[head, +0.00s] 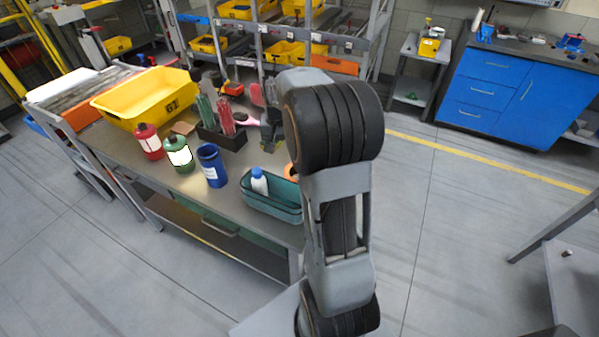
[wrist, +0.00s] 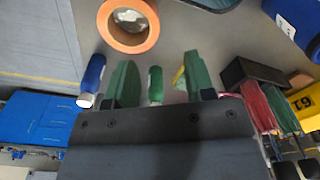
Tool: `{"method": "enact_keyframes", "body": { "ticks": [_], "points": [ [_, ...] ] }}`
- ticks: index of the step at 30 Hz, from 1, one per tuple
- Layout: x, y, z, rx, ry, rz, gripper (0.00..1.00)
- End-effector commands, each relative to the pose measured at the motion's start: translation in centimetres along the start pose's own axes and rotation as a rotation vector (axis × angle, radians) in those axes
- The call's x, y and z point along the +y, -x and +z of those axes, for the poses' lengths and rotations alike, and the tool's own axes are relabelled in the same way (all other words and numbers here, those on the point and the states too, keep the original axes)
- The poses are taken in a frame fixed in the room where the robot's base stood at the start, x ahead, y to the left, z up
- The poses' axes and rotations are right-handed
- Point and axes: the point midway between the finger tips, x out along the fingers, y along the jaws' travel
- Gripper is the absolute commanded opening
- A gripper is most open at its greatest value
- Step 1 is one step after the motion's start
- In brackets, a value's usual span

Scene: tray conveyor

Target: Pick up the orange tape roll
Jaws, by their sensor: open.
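The orange tape roll (wrist: 150,36) lies on the grey bench top, at the top of the wrist view. In the head view only an orange sliver of it (head: 291,172) shows beside my arm, which hides the rest. My gripper (wrist: 158,62) is open, with its two green fingers pointing toward the bench. The roll is beyond the fingertips and toward the left finger, not between them. A green-handled item (wrist: 155,84) shows in the gap between the fingers; I cannot tell how far below them it is.
A blue-handled item (wrist: 93,76) is left of the fingers. A teal bin (head: 270,208) with a white bottle (head: 259,181), a blue cup (head: 212,165), green and red bottles, a dark tool holder (head: 222,137) and a yellow crate (head: 120,106) crowd the bench.

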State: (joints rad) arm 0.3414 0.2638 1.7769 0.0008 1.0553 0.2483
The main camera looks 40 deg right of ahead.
Motion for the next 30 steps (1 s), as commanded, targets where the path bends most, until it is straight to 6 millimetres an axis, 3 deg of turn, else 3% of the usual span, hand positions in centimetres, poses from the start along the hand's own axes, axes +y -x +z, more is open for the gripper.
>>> {"method": "enact_keyframes", "body": {
  "ticks": [3, 7, 18, 30],
  "points": [
    [1.1, -0.9, -2.1, -0.028, -0.061, 0.009, 0.49],
    [1.7, -2.4, -3.1, -0.043, -0.092, 0.014, 0.49],
    [1.8, -8.7, -3.0, -0.047, -0.097, 0.015, 0.49],
    [1.7, -11.6, -2.6, -0.047, -0.095, 0.015, 0.49]
  ]
}}
